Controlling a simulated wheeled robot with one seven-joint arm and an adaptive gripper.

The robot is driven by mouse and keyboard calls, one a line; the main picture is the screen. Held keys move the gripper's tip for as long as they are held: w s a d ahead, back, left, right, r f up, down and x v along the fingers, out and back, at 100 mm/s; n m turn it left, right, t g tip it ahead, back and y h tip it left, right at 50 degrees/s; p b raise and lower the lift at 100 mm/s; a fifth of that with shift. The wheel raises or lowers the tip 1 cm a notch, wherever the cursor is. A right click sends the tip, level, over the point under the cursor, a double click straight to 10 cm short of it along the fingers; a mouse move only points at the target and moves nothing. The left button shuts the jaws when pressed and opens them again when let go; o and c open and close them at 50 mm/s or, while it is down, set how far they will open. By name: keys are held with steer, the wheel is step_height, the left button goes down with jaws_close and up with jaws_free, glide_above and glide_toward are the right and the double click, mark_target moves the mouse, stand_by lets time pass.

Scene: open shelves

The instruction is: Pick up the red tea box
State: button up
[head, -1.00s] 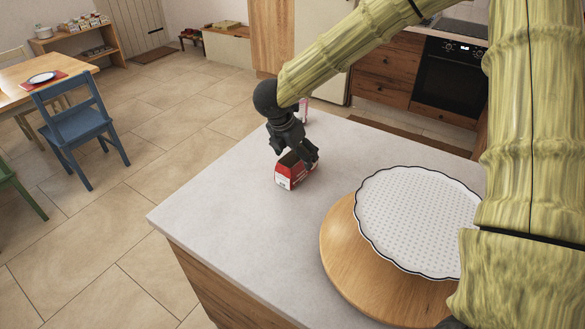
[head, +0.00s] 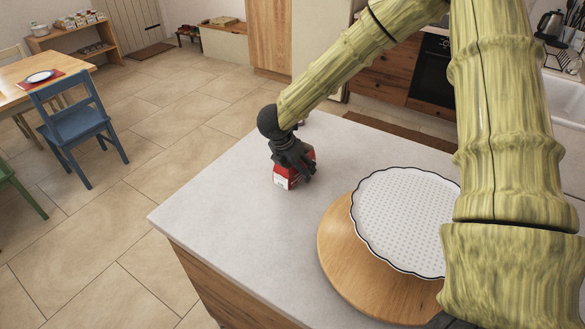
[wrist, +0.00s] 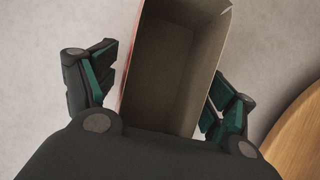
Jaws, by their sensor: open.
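The red tea box (head: 281,178) stands on the pale countertop, partly hidden behind my gripper (head: 297,171) in the head view. In the wrist view the tea box (wrist: 176,65) is open at the top and looks empty inside, with brown cardboard walls. My gripper is open. Its fingers (wrist: 160,90) lie on both sides of the box, one left and one right. The left finger is close to the box's left wall and the right finger is near its right wall. I cannot tell whether either touches.
A white scalloped plate (head: 405,220) lies on a round wooden board (head: 340,255) to the right of the box. The countertop (head: 225,210) is clear to the left and in front. A blue chair (head: 75,125) stands on the floor beyond.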

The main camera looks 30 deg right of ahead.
steer(key=c, duration=0.8)
steer(key=shift+c, duration=0.4)
steer(key=shift+r, duration=0.2)
